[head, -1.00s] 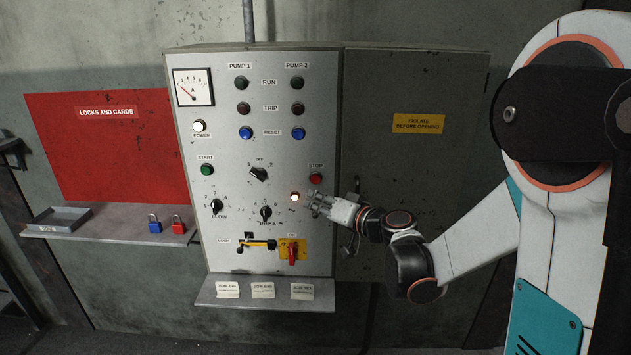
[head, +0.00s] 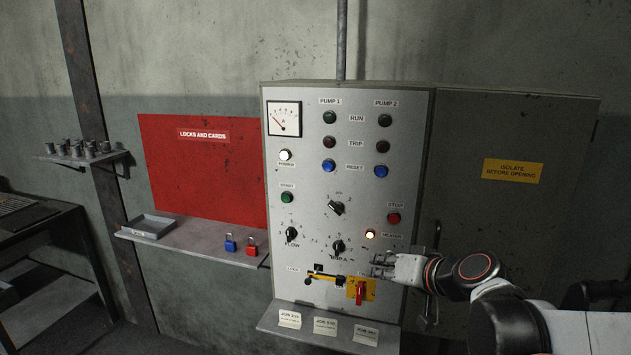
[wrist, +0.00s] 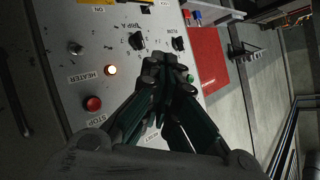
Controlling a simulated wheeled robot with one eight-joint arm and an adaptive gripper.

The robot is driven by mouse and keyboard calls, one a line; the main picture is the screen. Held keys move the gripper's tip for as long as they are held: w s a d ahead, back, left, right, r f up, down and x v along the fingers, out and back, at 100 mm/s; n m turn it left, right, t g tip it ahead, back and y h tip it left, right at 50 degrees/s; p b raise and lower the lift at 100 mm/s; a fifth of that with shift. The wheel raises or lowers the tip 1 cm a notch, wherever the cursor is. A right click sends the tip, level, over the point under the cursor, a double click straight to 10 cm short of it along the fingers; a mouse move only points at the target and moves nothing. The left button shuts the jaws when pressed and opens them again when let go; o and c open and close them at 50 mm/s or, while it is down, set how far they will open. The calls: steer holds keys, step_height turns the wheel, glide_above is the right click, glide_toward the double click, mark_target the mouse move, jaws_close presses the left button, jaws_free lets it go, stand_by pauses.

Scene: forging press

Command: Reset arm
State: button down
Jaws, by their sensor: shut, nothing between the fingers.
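My gripper (head: 377,265) is in front of the lower right part of the grey control panel (head: 310,215) in the head view. It is just above the red isolator switch (head: 360,291) and below the lit heater lamp (head: 370,234). Its fingers are together and hold nothing. In the wrist view my gripper (wrist: 168,75) shows dark green fingers shut, with the red stop button (wrist: 93,103) and the lit heater lamp (wrist: 110,70) to their left. Whether the fingertips touch the panel cannot be told.
A closed cabinet door (head: 510,220) is right of the panel. Job cards stand on a small shelf (head: 275,322) below it. A red board (head: 200,165) hangs left, above a shelf with a tray (head: 153,226), a blue padlock (head: 230,243) and a red padlock (head: 252,246).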

steer(key=s+d+f+g+h+b, duration=0.1)
steer(key=s+d+f+h, duration=0.1)
steer(key=s, duration=0.5)
steer(key=s+d+f+g+h, duration=0.1)
steer(key=s+f+h, duration=0.1)
steer(key=s, duration=0.6)
steer(key=s+d+f+g+h+b, duration=0.1)
steer(key=s+d+f+g+h, duration=0.1)
steer(key=s, duration=0.5)
steer(key=shift+s+d+f+b, duration=0.3)
